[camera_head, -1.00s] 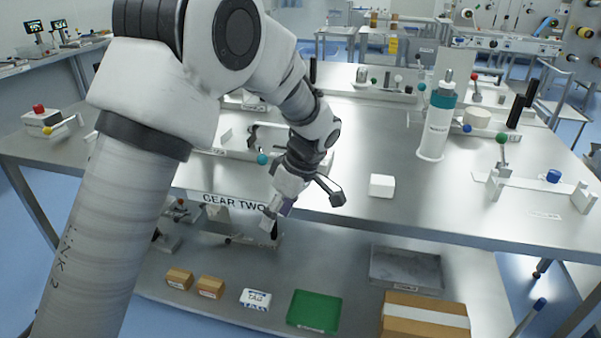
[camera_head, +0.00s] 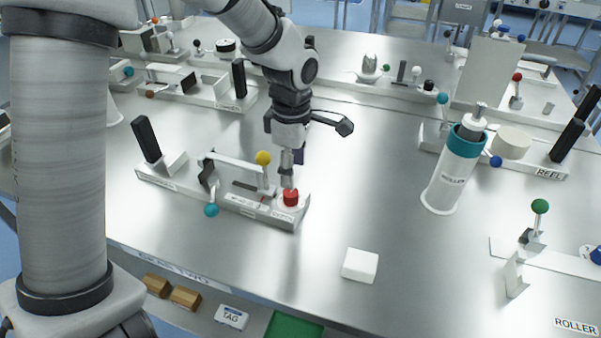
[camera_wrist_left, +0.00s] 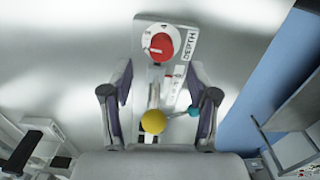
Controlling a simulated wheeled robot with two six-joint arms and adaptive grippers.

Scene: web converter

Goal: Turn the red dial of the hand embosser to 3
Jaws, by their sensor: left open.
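The hand embosser (camera_head: 225,193) is a long pale base with a black upright grip at its left and yellow and teal balls on its levers. Its red dial (camera_head: 290,197) sits at the base's right end. In the left wrist view the red dial (camera_wrist_left: 160,47) is on a white marked disc beside the word DEPTH; a white pointer mark is at its left, but the numbers are too small to read. My left gripper (camera_head: 291,170) points down just above the dial. In the wrist view my left gripper (camera_wrist_left: 161,72) is open and empty, its fingers either side short of the dial.
The embosser's yellow ball (camera_wrist_left: 153,121) and teal ball (camera_wrist_left: 194,110) lie near or between the fingers in the wrist view. A white block (camera_head: 360,265) and a teal-topped roller bottle (camera_head: 455,165) stand to the right. The table between is clear.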

